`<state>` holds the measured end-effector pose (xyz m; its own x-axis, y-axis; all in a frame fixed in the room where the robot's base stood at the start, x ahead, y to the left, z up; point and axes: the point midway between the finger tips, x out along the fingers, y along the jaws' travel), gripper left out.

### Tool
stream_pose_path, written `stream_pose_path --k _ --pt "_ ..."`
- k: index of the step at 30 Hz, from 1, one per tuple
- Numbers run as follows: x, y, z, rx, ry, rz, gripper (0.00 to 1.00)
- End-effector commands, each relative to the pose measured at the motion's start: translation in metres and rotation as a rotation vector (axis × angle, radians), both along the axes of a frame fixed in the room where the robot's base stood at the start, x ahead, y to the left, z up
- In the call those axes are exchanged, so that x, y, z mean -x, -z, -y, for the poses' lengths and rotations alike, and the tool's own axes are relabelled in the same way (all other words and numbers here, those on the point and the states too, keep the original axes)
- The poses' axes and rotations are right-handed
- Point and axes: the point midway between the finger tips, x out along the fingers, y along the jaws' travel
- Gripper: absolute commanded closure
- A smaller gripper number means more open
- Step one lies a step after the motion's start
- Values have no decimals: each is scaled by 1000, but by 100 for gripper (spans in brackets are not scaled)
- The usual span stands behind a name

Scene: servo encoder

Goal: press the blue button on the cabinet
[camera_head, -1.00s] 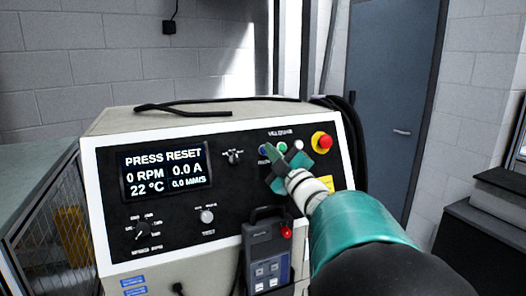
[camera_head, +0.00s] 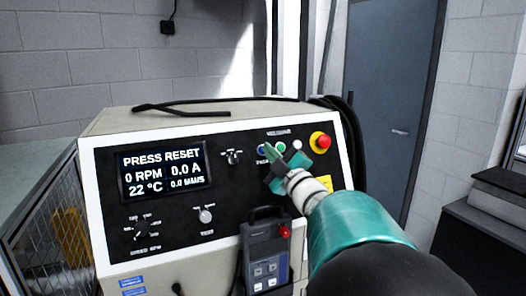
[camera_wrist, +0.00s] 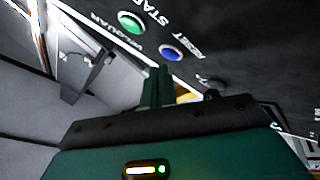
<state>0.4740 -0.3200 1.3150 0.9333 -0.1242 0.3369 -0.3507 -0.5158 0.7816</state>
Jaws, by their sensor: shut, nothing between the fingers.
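The cabinet (camera_head: 105,230) has a black front panel with a lit screen reading "PRESS RESET". The blue button (camera_head: 263,149) is at the panel's upper right, just left of my gripper's tips in the head view. In the wrist view the blue button (camera_wrist: 171,53) shows clear, beside the label "RESET", just beyond my fingertips. My gripper (camera_head: 268,152) is shut and empty, close in front of the panel; its closed fingers (camera_wrist: 157,72) point towards the buttons. The remaining gap to the panel is hard to judge.
A green button (camera_wrist: 131,21) is left of the blue one in the wrist view. A handheld pendant (camera_head: 264,250) hangs below my gripper. A black cable (camera_head: 185,108) lies on top of the cabinet.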

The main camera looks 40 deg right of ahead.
Motion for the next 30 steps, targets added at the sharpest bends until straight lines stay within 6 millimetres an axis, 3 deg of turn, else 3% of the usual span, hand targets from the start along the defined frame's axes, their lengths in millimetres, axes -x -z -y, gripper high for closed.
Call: stream_pose_path --k 30 --pt "-8 4 2 0 0 0 100"
